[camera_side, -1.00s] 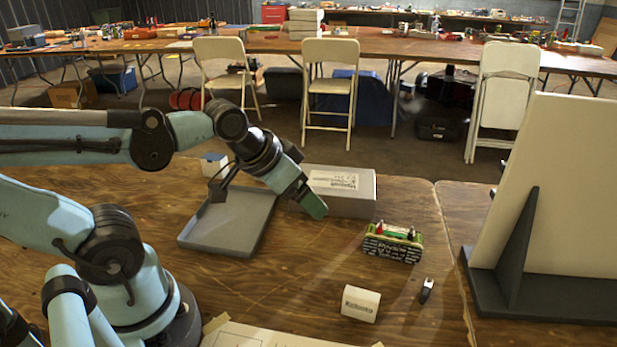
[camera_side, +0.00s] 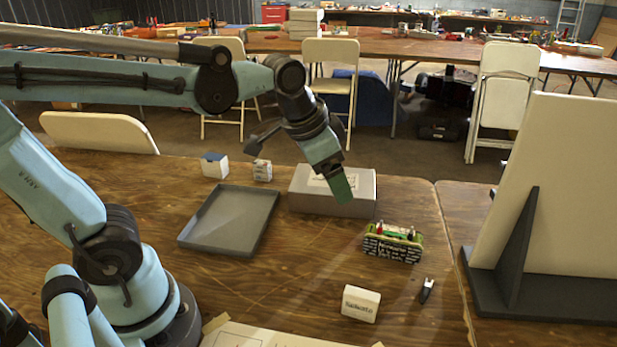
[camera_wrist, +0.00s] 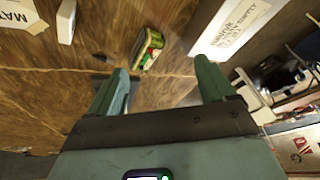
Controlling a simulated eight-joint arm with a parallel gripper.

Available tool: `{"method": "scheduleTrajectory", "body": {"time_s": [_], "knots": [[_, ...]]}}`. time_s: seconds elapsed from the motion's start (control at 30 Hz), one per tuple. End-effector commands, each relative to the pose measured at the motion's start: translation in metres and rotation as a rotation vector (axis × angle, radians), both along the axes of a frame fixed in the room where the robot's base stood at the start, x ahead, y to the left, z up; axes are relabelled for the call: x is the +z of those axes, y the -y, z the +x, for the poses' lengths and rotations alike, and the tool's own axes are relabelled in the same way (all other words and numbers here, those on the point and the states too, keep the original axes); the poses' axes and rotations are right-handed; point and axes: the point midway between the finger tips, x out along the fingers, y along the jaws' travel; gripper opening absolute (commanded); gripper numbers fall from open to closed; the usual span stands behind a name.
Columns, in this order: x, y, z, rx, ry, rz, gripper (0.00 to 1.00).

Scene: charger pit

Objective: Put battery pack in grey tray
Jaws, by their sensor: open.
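The battery pack (camera_side: 393,243) is a green and black block with printed labels and red and light bits on top. It sits on the wooden table, right of centre in the side view. It also shows in the wrist view (camera_wrist: 148,50), beyond the fingertips. The grey tray (camera_side: 188,238) is shallow and empty, left of the grey box. My gripper (camera_side: 342,190) is in the air in front of the box, up and left of the battery pack. In the wrist view its two green fingers (camera_wrist: 162,75) are spread apart with nothing between them.
A grey box (camera_side: 362,198) with a white label stands between tray and pack. Two small boxes (camera_side: 214,166) (camera_side: 262,171) stand behind the tray. A white block (camera_side: 361,304) and a small dark tool (camera_side: 427,290) lie in front. A white panel (camera_side: 560,190) stands at right.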

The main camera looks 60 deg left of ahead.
Motion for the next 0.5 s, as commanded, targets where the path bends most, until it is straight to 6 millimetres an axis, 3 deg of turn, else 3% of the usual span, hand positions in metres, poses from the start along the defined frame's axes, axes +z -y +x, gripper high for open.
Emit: {"method": "scheduleTrajectory", "body": {"time_s": [0.23,0.5], "knots": [[0.004,0.026,0.049,-0.228,-0.149,0.077,0.83],[-0.013,0.057,0.094,-0.479,-0.304,0.139,0.83]]}}
